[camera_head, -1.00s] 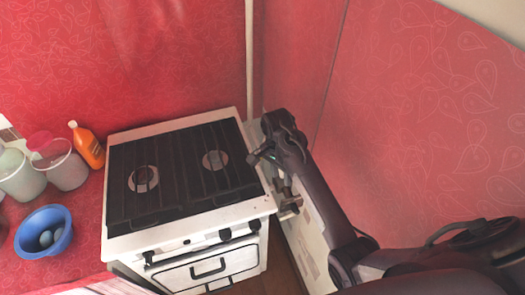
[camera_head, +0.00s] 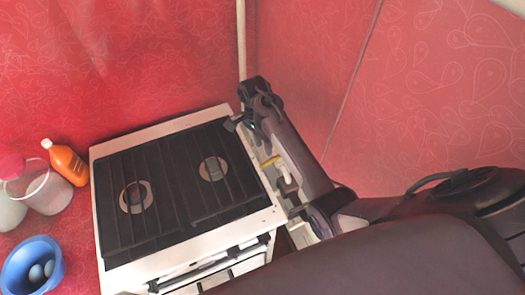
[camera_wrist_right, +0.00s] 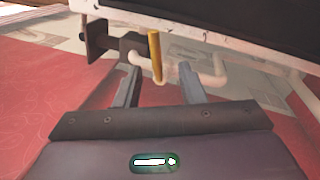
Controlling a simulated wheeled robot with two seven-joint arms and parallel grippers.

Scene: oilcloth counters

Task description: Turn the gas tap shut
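The gas tap has a yellow lever (camera_head: 270,161) and sits on a pale pipe beside the stove's right side, partly hidden by my right arm. In the right wrist view the lever (camera_wrist_right: 155,57) hangs upright beside a dark fitting (camera_wrist_right: 118,43) and the pale pipe (camera_wrist_right: 205,72). My right gripper (camera_head: 236,123) is near the stove's right edge, farther back than the lever. In the wrist view its two fingers (camera_wrist_right: 160,74) are apart, with the lever between them in the picture. I cannot tell whether they touch it. My left gripper is not in view.
The white stove (camera_head: 195,248) with a black grate fills the middle. An orange bottle (camera_head: 66,163), a clear container (camera_head: 48,194) and a blue bowl (camera_head: 58,268) stand to its left. The red wall (camera_head: 420,100) is close to my right arm.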

